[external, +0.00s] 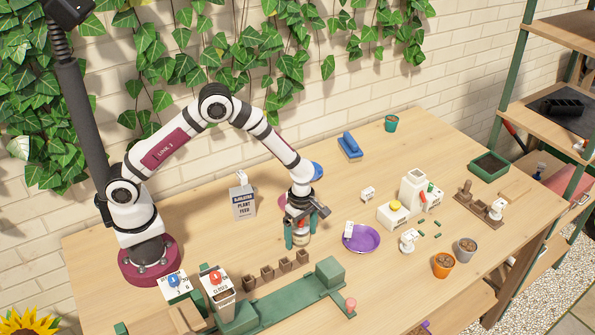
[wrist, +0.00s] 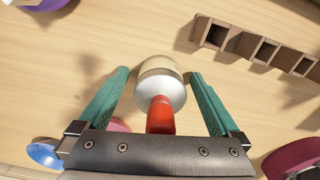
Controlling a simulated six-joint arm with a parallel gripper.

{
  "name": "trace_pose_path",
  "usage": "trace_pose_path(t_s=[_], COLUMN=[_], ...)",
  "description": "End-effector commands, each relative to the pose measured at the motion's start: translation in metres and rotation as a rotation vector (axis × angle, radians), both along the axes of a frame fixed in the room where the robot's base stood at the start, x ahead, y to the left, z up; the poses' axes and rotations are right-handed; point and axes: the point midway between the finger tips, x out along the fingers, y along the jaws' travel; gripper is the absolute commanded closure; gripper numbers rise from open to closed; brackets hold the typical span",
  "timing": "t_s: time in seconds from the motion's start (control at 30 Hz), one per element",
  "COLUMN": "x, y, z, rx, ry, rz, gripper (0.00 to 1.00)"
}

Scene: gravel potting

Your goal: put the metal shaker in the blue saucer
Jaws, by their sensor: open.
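My gripper (external: 300,237) is open and low over the table, its two green fingers pointing down. Between the fingers stands a small round container with a silver-white top and a red part (wrist: 160,92); it looks like the metal shaker. In the wrist view a gap shows between it and each finger (wrist: 160,72). In the external view it is partly hidden by the fingers. The blue saucer (external: 317,170) lies behind my wrist, partly covered by the arm. It also shows at the lower left of the wrist view (wrist: 45,153).
A pinkish saucer (external: 283,201) lies just behind my gripper. A purple saucer (external: 361,241) with a white tag is to the right. The grey plant feed box (external: 243,204) stands to the left. A row of brown seed cells (external: 269,273) and a green fixture (external: 285,303) are in front.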

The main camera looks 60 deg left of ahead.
Motion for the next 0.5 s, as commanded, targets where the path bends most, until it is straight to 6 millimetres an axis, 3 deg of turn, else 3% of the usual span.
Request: trace_pose_path(t_s=[0.17,0.5], x=[0.0001,0.0000], y=[0.0001,0.0003], z=[0.0004,0.0007], rx=[0.000,0.000], ry=[0.000,0.000], rz=[0.000,0.000], gripper=[0.04,0.66])
